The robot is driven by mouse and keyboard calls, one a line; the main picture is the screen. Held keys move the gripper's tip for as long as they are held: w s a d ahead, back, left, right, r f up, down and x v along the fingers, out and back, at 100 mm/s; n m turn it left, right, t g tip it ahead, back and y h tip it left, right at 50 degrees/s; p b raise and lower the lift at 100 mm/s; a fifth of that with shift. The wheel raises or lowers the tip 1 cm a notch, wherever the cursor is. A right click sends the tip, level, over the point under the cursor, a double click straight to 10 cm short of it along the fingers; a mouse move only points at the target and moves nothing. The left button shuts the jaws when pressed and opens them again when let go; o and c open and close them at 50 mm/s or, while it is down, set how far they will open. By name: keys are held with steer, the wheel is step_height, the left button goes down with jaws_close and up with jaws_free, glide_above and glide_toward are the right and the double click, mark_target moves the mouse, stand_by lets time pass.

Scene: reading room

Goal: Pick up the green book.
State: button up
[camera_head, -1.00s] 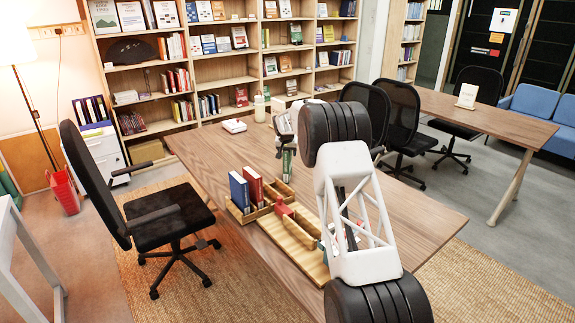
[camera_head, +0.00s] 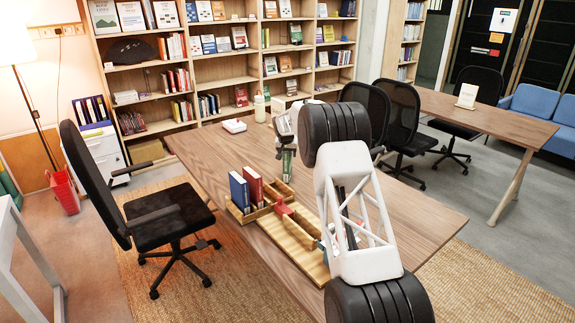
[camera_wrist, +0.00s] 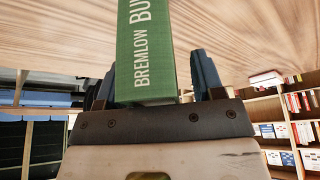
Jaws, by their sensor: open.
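In the wrist view the green book (camera_wrist: 150,45), with white lettering "BREMLOW BU…", lies between the two dark fingers of my gripper (camera_wrist: 153,82). A gap shows between the book and the right finger; I cannot tell whether the left finger touches it. My gripper (camera_head: 286,142) is open and over the book's top in the head view.
A blue book (camera_head: 239,190) and a red book (camera_head: 254,185) stand in the wooden organizer (camera_head: 262,210) to the left. A ribbed wooden board (camera_head: 290,244) lies nearer. A bottle (camera_head: 259,107) and white box (camera_head: 233,126) sit at the table's far end. The table's middle left is clear.

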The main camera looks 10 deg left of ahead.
stand_by(0.4)
jaws_close()
